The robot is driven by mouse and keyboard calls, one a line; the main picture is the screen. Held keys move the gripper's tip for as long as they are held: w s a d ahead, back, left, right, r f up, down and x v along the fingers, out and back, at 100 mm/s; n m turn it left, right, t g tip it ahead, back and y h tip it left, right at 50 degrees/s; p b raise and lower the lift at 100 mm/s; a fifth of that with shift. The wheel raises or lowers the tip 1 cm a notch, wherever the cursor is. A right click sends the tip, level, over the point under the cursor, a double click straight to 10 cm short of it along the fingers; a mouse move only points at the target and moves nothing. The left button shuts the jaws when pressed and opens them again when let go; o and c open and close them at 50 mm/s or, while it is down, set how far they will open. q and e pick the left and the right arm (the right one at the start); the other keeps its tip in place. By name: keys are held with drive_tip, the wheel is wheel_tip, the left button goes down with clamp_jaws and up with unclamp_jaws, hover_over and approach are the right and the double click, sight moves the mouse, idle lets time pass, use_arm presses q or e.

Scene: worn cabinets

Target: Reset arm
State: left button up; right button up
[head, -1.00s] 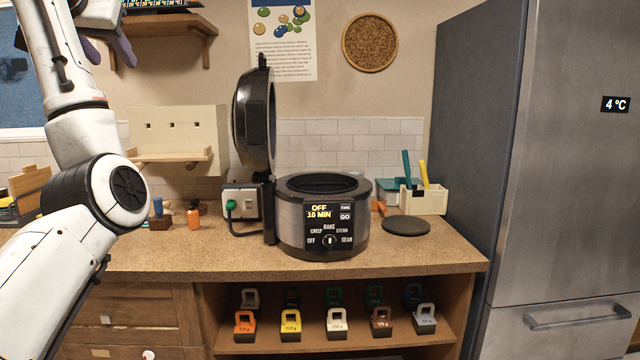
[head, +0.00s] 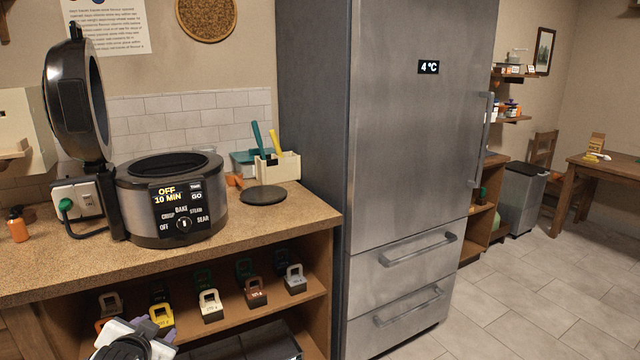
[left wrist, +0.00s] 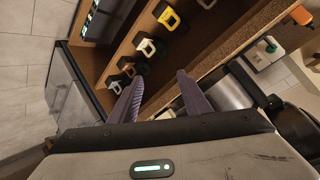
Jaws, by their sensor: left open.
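My left gripper (left wrist: 160,75) shows in the left wrist view with its two purple-grey fingers apart and nothing between them. It faces the shelf of handled weights below the counter. In the head view part of my left arm shows at the bottom left, in front of that shelf, with its gripper largely hidden or cut off. My right gripper is in neither view.
A cooker (head: 172,207) with its lid raised stands on the counter (head: 270,215); its display reads OFF, 10 MIN. Several handled weights (head: 211,305) stand on the shelf below. A tall steel fridge (head: 415,150) is to the right. Open tiled floor (head: 540,300) lies beyond it.

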use_arm(q)
drive_tip(key=s+d+f+g+h, duration=0.1)
drive_tip(key=s+d+f+h, duration=0.1)
drive_tip(key=s+d+f, duration=0.55)
drive_tip(key=s+d+f+h, duration=0.2)
drive_tip(key=s+d+f, duration=0.3)
drive_tip(key=s+f, duration=0.5)
drive_tip(key=s+d+f+h, duration=0.1)
drive_tip(key=s+d, duration=0.3)
drive_tip(key=s, duration=0.4)
drive_tip(key=s+d+f+n+g+h, duration=0.1)
drive_tip(key=s+d+f, duration=0.2)
drive_tip(key=s, duration=0.4)
drive_tip(key=shift+s+d+g, duration=0.3)
drive_tip(key=shift+s+d, duration=0.1)
drive_tip(key=shift+d, duration=0.25)
